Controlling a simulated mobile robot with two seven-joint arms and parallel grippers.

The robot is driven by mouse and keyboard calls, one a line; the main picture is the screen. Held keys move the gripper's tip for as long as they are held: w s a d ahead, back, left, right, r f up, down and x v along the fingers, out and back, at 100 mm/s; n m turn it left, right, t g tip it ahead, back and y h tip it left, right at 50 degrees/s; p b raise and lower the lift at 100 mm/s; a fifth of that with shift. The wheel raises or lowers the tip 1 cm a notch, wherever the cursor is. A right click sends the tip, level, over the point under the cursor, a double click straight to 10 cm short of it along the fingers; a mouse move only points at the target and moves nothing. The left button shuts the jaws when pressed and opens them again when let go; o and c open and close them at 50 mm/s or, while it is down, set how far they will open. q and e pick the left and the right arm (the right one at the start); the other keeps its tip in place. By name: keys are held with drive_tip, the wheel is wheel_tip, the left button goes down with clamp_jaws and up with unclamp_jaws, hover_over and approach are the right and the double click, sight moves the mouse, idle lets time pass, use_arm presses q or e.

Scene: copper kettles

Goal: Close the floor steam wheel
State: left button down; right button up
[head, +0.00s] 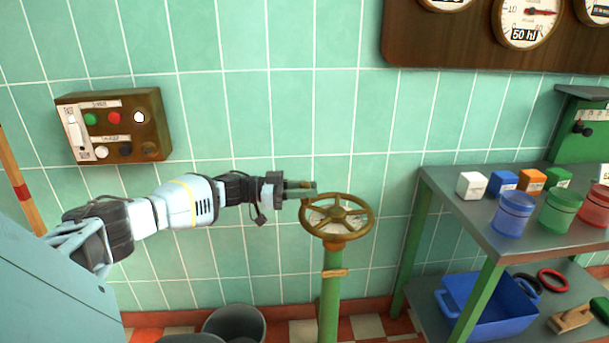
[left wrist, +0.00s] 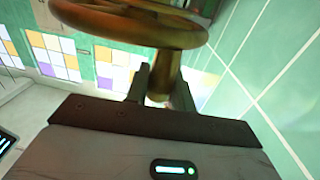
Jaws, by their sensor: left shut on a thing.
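The floor steam wheel (head: 352,233) is a brass-coloured handwheel with spokes over a pale dial, on top of a green upright pipe (head: 330,295). My left gripper (head: 305,189) comes in from the left at the wheel's far left rim. It is shut on the wheel's upright handle, a short brass post. In the left wrist view the wheel's rim (left wrist: 130,28) fills the top, and the post runs from it between the two fingers (left wrist: 158,88). The fingers partly hide the post. My right gripper is not in view.
A metal table with a green frame (head: 470,222) stands on the right, with coloured cubes and jars on top and a blue crate (head: 487,311) below. A button box (head: 115,126) and gauge board (head: 450,52) hang on the tiled wall. A grey bucket (head: 235,322) stands on the floor.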

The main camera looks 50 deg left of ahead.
use_arm(q)
drive_tip(key=shift+w+a+r, duration=0.1)
drive_tip(key=shift+w+a, duration=0.1)
drive_tip(key=shift+w, duration=0.1)
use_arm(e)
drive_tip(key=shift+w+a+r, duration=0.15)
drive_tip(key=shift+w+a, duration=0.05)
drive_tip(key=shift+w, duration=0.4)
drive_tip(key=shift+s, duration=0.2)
use_arm(q)
drive_tip(key=c, duration=1.2)
unclamp_jaws()
drive_tip(key=shift+c, duration=0.2)
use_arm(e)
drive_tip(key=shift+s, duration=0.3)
use_arm(q)
drive_tip(key=shift+s, duration=0.2)
drive_tip(key=p+v, duration=0.1)
drive_tip(key=v, duration=0.6)
drive_tip(key=shift+a, duration=0.2)
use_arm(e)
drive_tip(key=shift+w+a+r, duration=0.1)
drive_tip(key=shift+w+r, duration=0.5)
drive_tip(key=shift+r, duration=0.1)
